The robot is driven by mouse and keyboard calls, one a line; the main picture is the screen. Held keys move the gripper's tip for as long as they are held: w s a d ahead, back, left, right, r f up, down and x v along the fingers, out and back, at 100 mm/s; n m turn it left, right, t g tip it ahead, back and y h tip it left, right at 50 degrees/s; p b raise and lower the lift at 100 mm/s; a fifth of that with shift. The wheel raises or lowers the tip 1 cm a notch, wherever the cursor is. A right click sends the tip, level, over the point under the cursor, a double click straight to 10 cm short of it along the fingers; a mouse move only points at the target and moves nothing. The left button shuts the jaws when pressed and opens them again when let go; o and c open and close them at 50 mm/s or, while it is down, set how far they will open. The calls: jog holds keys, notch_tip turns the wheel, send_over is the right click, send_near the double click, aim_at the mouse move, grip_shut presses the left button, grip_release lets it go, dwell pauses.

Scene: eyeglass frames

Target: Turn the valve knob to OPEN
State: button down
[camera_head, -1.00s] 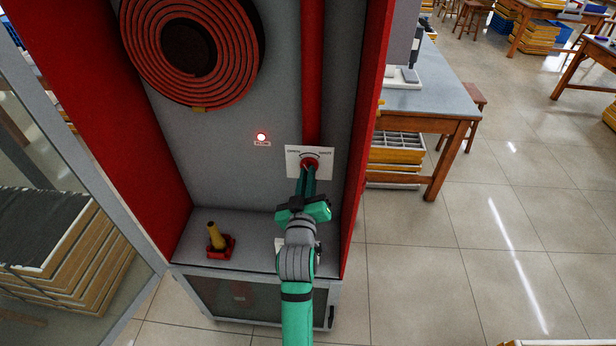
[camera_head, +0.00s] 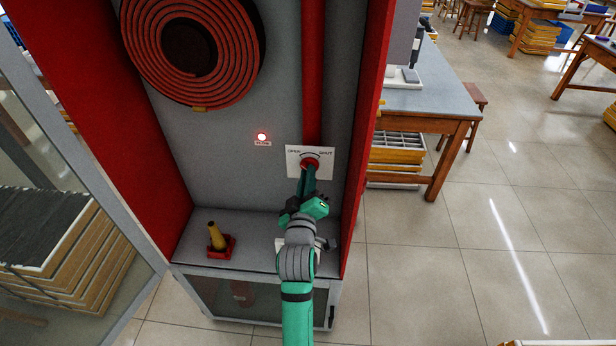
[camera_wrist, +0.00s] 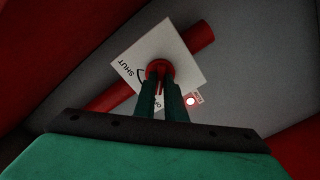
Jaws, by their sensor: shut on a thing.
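The red valve knob (camera_head: 310,163) sits on a white plate (camera_head: 325,168) at the back of the red cabinet. The plate reads OPEN at its left and SHUT at its right. My gripper (camera_head: 308,178) reaches up to the knob with its fingers closed on it. In the wrist view the knob (camera_wrist: 159,69) shows between my fingertips (camera_wrist: 160,84), and the plate (camera_wrist: 150,50) looks tilted. The fingers hide part of the knob and part of the OPEN label. I cannot tell exactly where the knob points.
A red pipe (camera_head: 312,70) runs down to the plate. A lit red FLOW lamp (camera_head: 262,137) is left of it. A coiled hose (camera_head: 192,50) hangs above. A yellow nozzle on a red base (camera_head: 219,243) stands on the shelf. Cabinet walls stand close on both sides.

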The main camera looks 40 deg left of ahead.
jog(key=shift+d+f, duration=0.1)
jog(key=shift+f, duration=0.15)
jog(key=c, duration=1.8)
grip_release()
jog(key=shift+w, duration=0.1)
jog(key=shift+r, duration=0.15)
jog(key=v, duration=1.1)
